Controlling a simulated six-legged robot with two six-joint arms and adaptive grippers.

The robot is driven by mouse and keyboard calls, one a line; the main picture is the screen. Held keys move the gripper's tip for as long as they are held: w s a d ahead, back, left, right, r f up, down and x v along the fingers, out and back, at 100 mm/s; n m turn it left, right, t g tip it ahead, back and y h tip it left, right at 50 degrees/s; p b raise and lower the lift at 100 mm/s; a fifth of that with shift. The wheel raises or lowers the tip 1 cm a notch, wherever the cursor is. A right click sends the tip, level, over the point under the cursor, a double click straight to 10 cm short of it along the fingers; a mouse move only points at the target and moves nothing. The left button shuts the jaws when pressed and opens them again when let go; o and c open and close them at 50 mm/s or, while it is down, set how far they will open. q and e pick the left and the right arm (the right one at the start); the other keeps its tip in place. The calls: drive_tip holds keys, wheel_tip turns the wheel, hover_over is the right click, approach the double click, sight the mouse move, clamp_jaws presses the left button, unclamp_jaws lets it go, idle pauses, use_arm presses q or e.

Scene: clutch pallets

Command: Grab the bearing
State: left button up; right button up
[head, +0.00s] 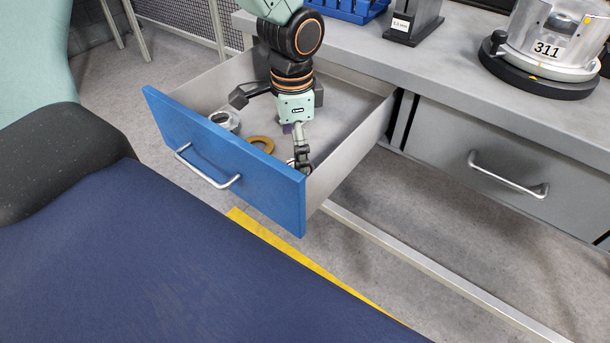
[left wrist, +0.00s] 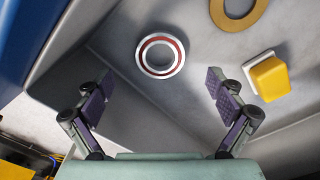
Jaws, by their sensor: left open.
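The bearing, a silver ring with a red-brown band (left wrist: 179,56), lies flat on the drawer floor in the left wrist view. It is near the drawer's front corner, ahead of and between my spread fingers, and not touched by them. In the head view it is mostly hidden by one finger. My left gripper (head: 270,131) reaches down into the open drawer; its fingers also show in the left wrist view (left wrist: 160,85). It is open and empty. My right gripper is in neither view.
The blue-fronted drawer (head: 222,165) is pulled out, with walls close around my gripper. A brass ring (head: 262,143) and a silver ring-shaped part (head: 226,119) lie inside. A yellow part on a white base (left wrist: 270,78) stands beside the bearing.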

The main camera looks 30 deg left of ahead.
use_arm(q)
drive_tip(key=shift+a+f, duration=0.15)
drive_tip(key=shift+f, duration=0.3)
drive_tip(key=f+b, duration=0.1)
drive_tip(key=f, duration=0.2)
drive_tip(key=f+b, duration=0.1)
drive_tip(key=shift+w+d+f+b, duration=0.2)
drive_tip(key=shift+d+f+b, duration=0.05)
drive_tip(key=shift+d+b, duration=0.1)
drive_tip(key=shift+a, duration=0.2)
drive_tip(key=shift+d+r, duration=0.15)
drive_tip(key=shift+d, duration=0.05)
drive_tip(key=c, duration=0.5)
drive_tip(key=shift+a, duration=0.15)
drive_tip(key=c, duration=1)
